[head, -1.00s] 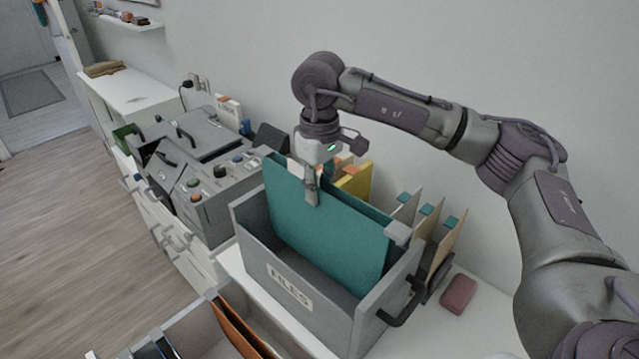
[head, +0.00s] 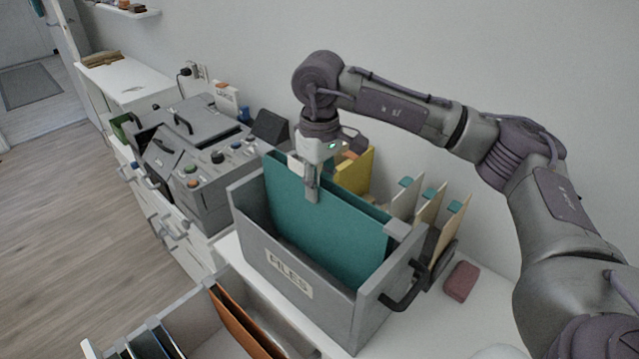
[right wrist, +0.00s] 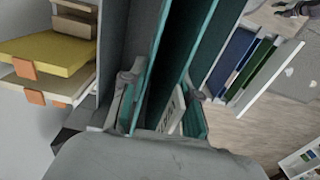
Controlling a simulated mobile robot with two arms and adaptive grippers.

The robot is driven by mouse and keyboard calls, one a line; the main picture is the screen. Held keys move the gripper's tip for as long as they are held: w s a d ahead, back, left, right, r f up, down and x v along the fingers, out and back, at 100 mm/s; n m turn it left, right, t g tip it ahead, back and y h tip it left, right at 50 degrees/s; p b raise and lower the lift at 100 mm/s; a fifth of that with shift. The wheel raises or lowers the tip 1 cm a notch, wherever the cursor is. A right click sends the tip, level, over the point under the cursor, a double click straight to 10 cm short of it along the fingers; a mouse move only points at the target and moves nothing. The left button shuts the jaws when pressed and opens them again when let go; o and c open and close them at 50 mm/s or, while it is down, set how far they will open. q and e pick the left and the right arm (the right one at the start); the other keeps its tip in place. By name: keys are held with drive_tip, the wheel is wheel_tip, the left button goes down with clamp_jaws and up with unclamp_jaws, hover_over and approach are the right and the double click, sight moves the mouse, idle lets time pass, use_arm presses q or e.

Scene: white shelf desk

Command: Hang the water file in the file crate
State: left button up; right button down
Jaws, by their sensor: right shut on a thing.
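The teal file (head: 325,225), which I take to be the water file, stands inside the grey file crate (head: 290,282) labelled FILES. Its upper part rises above the crate's rim, and its lower edge is hidden behind the front wall. My right gripper (head: 312,192) points down and is shut on the file's top edge. In the right wrist view the teal file (right wrist: 205,50) runs between the fingers, close to the grey crate wall. I cannot tell whether its hooks rest on the rails. My left gripper is out of view.
Yellow files (head: 355,172) stand behind the crate, and a rack of cream folders (head: 430,212) stands at its right. A maroon block (head: 460,281) lies on the white desk. A grey machine (head: 200,170) is left. An open drawer with an orange file (head: 240,325) is in front.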

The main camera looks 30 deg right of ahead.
sight(320, 203)
drive_tip(key=shift+f, duration=0.25)
drive_tip(key=shift+f+b, duration=0.7)
drive_tip(key=shift+b, duration=0.1)
drive_tip(key=shift+f, duration=0.25)
drive_tip(key=shift+f+b, duration=0.5)
drive_tip(key=shift+b, duration=0.1)
drive_tip(key=shift+f+b, duration=0.3)
drive_tip(key=shift+f, duration=0.05)
drive_tip(key=shift+f, duration=0.25)
idle(0.4)
drive_tip(key=c, duration=0.8)
unclamp_jaws()
drive_tip(key=shift+o, duration=0.2)
